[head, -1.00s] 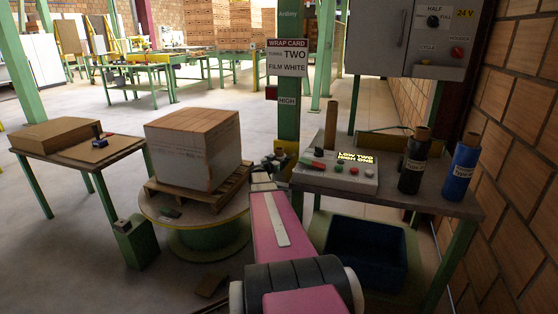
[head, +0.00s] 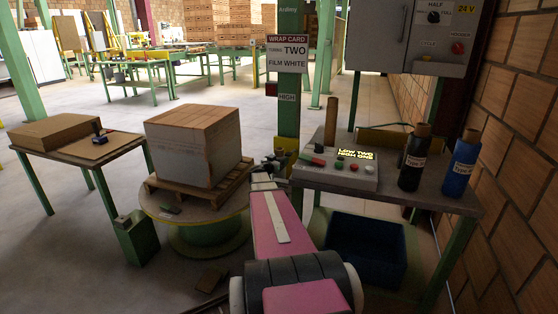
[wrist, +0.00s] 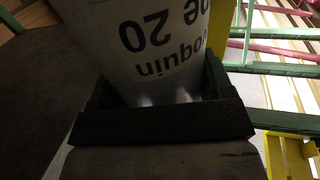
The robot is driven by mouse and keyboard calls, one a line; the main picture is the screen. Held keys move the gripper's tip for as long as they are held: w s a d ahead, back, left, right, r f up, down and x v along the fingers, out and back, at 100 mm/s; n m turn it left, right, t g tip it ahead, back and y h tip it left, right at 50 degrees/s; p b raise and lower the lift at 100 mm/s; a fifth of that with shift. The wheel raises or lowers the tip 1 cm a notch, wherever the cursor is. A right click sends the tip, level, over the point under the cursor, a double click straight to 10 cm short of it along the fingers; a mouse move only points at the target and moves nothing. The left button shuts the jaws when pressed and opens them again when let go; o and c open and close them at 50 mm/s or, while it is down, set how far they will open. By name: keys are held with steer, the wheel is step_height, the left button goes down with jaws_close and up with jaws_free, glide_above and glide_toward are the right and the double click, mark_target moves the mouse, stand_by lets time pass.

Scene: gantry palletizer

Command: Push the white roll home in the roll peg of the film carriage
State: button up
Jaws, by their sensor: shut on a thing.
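The white roll (wrist: 150,45) fills the upper middle of the wrist view, with upside-down black print including "20" on its side. My gripper (wrist: 160,100) is shut on it, the dark jaws close around its near part. In the head view my gripper (head: 271,167) is small, at the end of my pink arm, close to the green mast (head: 289,105). The roll cannot be made out there. A yellow part (head: 288,148) on the mast beside my gripper may belong to the film carriage. The roll peg is hidden, so I cannot tell how the roll sits on it.
A boxed load (head: 195,145) on a pallet stands on the round turntable (head: 165,212) at left. A bench (head: 445,197) at right holds a control box (head: 340,175), a black roll (head: 412,165) and a blue roll (head: 461,168). A dark blue bin (head: 365,245) is below.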

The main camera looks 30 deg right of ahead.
steer(key=shift+f, duration=0.25)
steer(key=o, duration=1.7)
steer(key=shift+a, duration=0.1)
steer(key=v, duration=1)
steer(key=shift+s+a, duration=0.2)
steer(key=shift+s, duration=0.05)
